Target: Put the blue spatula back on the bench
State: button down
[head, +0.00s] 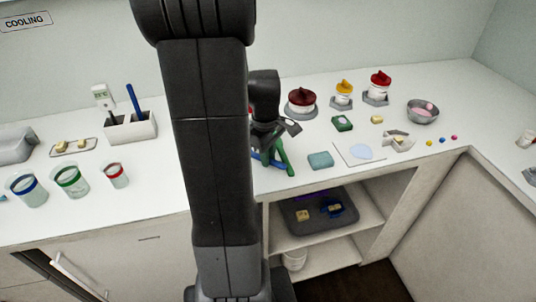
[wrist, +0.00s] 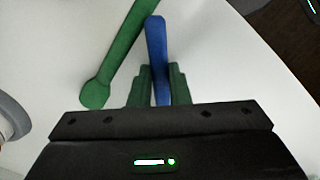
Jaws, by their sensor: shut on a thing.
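The blue spatula (wrist: 156,45) is between the fingers of my gripper (wrist: 158,88) in the wrist view, its rounded end pointing away from the palm. My gripper is shut on it. In the head view my gripper (head: 268,146) is low over the white bench (head: 225,152), largely behind my arm, and a bit of the blue spatula (head: 258,157) shows below it. I cannot tell whether the spatula touches the bench. A green spatula-like tool (wrist: 120,50) lies close on the left in the wrist view; it also shows in the head view (head: 285,158).
Right of my gripper are a teal block (head: 320,160), a white sheet (head: 360,153) and red-lidded jars (head: 301,102). A holder (head: 130,128) with a blue-handled tool and several rimmed cups (head: 72,181) stand left. A grey tray (head: 318,212) sits on the shelf below.

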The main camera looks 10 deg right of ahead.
jog(key=shift+s+f, duration=0.15)
jog(key=shift+f, duration=0.1)
jog(key=c, duration=1.7)
grip_release()
jog(key=o, duration=0.4)
jog(key=shift+r, duration=0.15)
notch_tip(320, 180, up, 14)
jog(key=shift+w+a+f+p, duration=0.2)
jog(key=shift+w+p, duration=0.15)
jog(key=shift+w, duration=0.05)
jog(key=shift+f, duration=0.1)
